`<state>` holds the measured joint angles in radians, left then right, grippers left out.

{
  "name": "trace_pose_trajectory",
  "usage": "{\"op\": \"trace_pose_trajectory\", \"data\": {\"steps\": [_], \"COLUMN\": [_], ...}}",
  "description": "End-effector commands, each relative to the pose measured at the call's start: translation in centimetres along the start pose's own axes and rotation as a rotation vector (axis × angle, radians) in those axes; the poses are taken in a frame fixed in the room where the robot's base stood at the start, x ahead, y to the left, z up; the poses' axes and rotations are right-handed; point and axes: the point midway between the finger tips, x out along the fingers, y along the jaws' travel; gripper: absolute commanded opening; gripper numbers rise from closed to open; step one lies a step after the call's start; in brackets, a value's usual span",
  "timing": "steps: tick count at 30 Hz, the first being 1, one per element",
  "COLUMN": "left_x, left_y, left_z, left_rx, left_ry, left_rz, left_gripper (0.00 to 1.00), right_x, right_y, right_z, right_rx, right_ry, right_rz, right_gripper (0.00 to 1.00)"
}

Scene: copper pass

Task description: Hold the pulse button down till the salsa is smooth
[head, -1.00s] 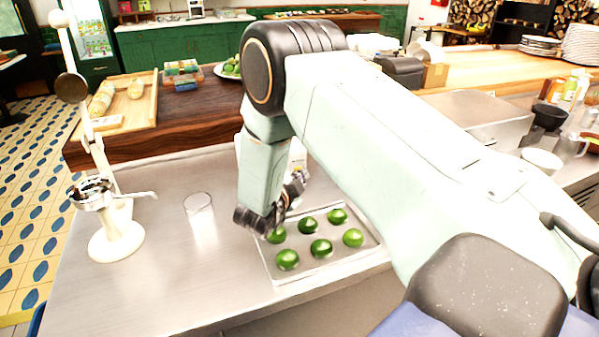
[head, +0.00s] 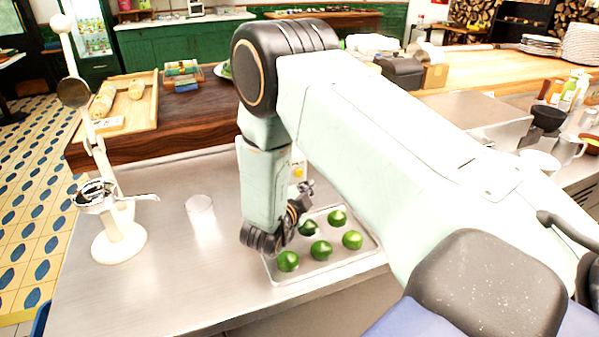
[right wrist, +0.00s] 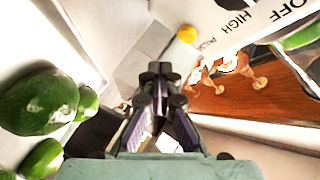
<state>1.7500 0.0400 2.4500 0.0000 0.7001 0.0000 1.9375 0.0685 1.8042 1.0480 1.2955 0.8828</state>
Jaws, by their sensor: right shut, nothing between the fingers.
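In the right wrist view, a white panel (right wrist: 240,30) at the top right reads OFF, HIGH and a smaller word that looks like PULSE. A rounded yellow button (right wrist: 187,33) sits at its left edge beside that small word. My right gripper (right wrist: 155,72) is shut and empty, its tips apart from the button in the picture. In the head view, my right gripper (head: 304,190) is beyond the tray's left part, next to a white appliance (head: 298,166) with a yellow spot. My arm hides most of that appliance. No salsa can be seen. My left gripper is not in view.
A metal tray (head: 350,262) with several green fruits (head: 321,250) lies under my right wrist. A clear glass (head: 200,208) and a white citrus press (head: 118,240) stand to the left. The steel counter is bare between the glass and tray.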

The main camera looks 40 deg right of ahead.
Motion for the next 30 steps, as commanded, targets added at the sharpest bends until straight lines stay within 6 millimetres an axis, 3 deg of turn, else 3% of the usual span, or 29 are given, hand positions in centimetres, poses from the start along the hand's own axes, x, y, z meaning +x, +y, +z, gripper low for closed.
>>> {"op": "trace_pose_trajectory", "data": {"steps": [12,26,30], "left_x": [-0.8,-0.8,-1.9], "left_y": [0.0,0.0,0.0], "left_z": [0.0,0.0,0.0], "left_rx": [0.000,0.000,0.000], "left_ry": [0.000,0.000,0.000], "left_rz": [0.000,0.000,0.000], "left_gripper": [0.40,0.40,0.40], "right_x": [-1.7,-1.6,-1.9], "right_y": [1.2,1.2,0.2], "right_z": [-1.2,-1.2,-1.8], "right_rx": [0.000,0.000,0.000], "right_ry": [0.000,0.000,0.000], "right_rz": [0.000,0.000,0.000], "right_gripper": [0.00,0.00,0.00]}}
